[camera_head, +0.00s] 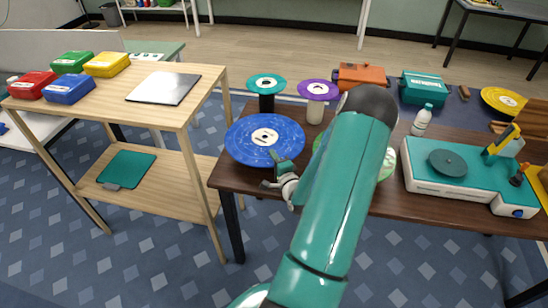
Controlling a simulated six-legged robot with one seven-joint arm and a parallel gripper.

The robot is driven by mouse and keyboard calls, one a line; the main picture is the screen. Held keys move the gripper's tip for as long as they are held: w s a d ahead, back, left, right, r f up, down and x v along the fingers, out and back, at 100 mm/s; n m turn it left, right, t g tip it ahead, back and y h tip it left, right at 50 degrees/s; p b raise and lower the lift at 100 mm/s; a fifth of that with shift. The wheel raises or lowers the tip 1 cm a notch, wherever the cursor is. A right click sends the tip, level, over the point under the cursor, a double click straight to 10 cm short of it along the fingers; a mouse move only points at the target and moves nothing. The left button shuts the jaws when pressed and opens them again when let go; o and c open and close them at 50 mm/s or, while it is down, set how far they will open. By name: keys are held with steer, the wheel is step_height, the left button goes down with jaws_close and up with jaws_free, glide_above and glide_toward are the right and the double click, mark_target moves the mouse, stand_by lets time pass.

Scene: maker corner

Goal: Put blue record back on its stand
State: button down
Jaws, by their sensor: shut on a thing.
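The blue record (250,146), with a cream label, is above the left front corner of the dark brown table (228,180). My gripper (276,163) is at its lower right edge, shut on it. The record looks roughly level, slightly tilted toward me. Behind it, a teal record (266,82) rests on a dark stand (266,103) and a purple record (318,89) rests on a white stand (315,112). A green record (388,165) is mostly hidden behind my arm. I see no empty stand; the blue record and my arm hide part of the table.
A turntable (440,182), a white bottle (421,120), an orange case (362,76) and a teal case (424,88) occupy the table's middle and right. A yellow record (503,101) lies at the far right. A wooden shelf unit (180,112) stands left, across a narrow floor gap.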

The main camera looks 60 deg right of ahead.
steer(key=c, duration=1.5)
jaws_free()
steer(key=v, duration=1.3)
steer(key=shift+s+a, duration=0.25)
